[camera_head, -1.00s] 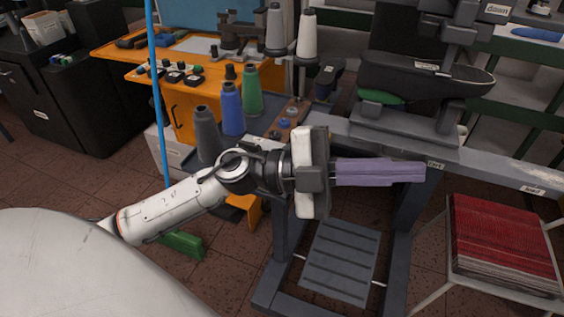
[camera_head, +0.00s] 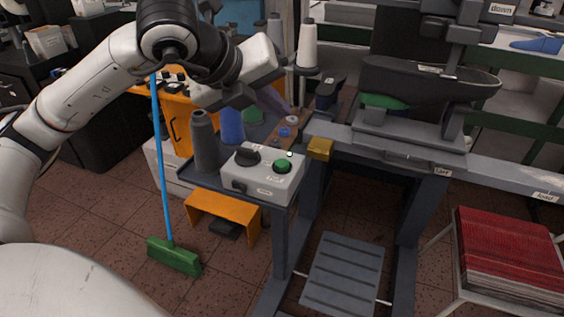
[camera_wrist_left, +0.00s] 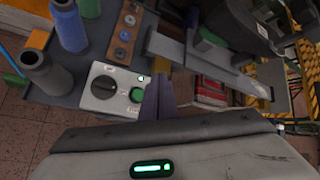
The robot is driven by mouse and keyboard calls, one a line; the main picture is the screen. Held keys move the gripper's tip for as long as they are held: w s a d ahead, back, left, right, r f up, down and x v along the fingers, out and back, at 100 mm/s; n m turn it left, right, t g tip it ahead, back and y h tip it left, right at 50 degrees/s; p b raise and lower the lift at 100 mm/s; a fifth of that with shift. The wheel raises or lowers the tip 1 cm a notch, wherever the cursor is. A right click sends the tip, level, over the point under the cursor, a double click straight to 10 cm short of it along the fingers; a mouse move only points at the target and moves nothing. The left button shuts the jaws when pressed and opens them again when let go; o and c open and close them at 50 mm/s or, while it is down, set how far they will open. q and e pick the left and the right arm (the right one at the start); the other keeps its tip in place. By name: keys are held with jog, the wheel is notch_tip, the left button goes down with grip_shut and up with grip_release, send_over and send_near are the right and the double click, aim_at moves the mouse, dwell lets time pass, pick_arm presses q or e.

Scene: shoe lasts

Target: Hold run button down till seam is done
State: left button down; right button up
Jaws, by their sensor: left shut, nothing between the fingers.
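A light grey control box (camera_head: 248,186) stands on the blue-grey shelf, with a dark knob and a round green button (camera_head: 283,166) on top. My left gripper (camera_head: 281,107) has purple fingers, shut and empty. It hangs above and behind the box, apart from the button. The machine (camera_head: 425,85) at the right carries a dark shoe-shaped form. My right gripper is out of view.
Thread cones, including a dark grey one (camera_head: 205,143), stand left of the box, close under my left arm. A yellow block (camera_head: 320,148) sits on the machine frame's edge. A foot pedal (camera_head: 345,270) lies below, and a red stack (camera_head: 505,248) stands at the right.

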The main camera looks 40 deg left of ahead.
pick_arm(q)
jog(key=shift+f, duration=0.15)
jog(key=b, duration=0.6)
send_over(278, 166)
notch_tip(278, 166, down, 8)
jog(key=shift+f+b, duration=0.35)
jog(key=shift+b, duration=0.15)
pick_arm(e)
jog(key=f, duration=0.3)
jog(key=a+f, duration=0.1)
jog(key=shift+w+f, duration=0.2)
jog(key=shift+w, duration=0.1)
pick_arm(q)
jog(key=shift+r, duration=0.1)
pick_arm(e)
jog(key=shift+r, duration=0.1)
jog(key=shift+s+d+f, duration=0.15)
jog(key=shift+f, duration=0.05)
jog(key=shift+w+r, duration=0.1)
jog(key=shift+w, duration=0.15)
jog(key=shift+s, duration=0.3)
